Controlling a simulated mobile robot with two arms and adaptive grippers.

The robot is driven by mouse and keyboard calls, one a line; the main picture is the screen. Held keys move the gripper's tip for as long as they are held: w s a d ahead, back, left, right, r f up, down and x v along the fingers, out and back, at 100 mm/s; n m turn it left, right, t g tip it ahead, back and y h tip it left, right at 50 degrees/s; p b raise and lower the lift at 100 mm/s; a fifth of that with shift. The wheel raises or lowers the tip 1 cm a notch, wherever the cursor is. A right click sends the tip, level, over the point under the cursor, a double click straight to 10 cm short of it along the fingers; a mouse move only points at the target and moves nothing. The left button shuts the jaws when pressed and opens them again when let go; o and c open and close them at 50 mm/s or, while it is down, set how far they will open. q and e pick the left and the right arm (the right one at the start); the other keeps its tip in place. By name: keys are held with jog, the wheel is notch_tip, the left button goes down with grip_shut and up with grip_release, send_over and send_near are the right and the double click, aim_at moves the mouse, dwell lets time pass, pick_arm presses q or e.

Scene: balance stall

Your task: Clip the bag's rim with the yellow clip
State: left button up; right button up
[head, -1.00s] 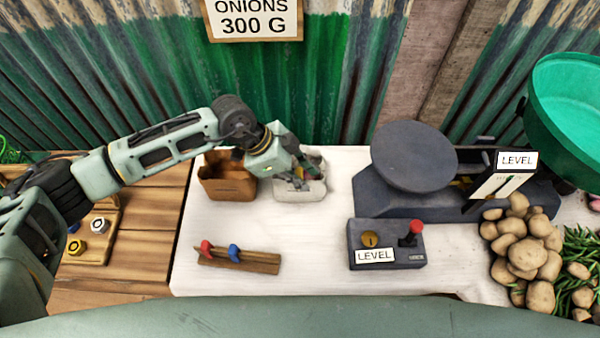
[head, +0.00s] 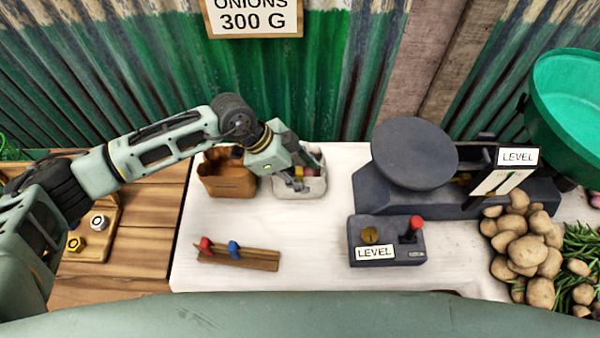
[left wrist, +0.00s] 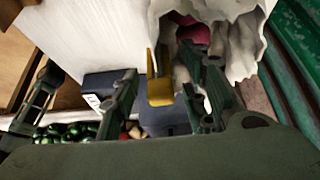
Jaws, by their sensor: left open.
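The whitish bag (head: 314,187) stands at the back of the white table, open at the top, with something pink inside. It also shows at the top right of the left wrist view (left wrist: 243,45). The yellow clip (left wrist: 160,94) sits at the bag's rim, with its prongs up against the cloth; how far it grips the rim is partly hidden. My left gripper (head: 297,182) is over the near side of the bag. In the left wrist view its fingers (left wrist: 160,72) are spread on both sides of the clip, apart from it. My right gripper is not in view.
A brown container (head: 228,184) stands left of the bag. A wooden rail (head: 238,259) with a red and a blue clip lies in front. A dark scale (head: 430,204) and a LEVEL box (head: 386,242) stand to the right. The table's middle is clear.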

pick_arm(q)
jog(key=v, duration=1.2)
notch_tip(320, 180, up, 7)
jog(key=p, duration=0.5)
jog(key=shift+p, duration=0.4)
jog(key=shift+s+f, duration=0.1)
jog(key=shift+f, duration=0.05)
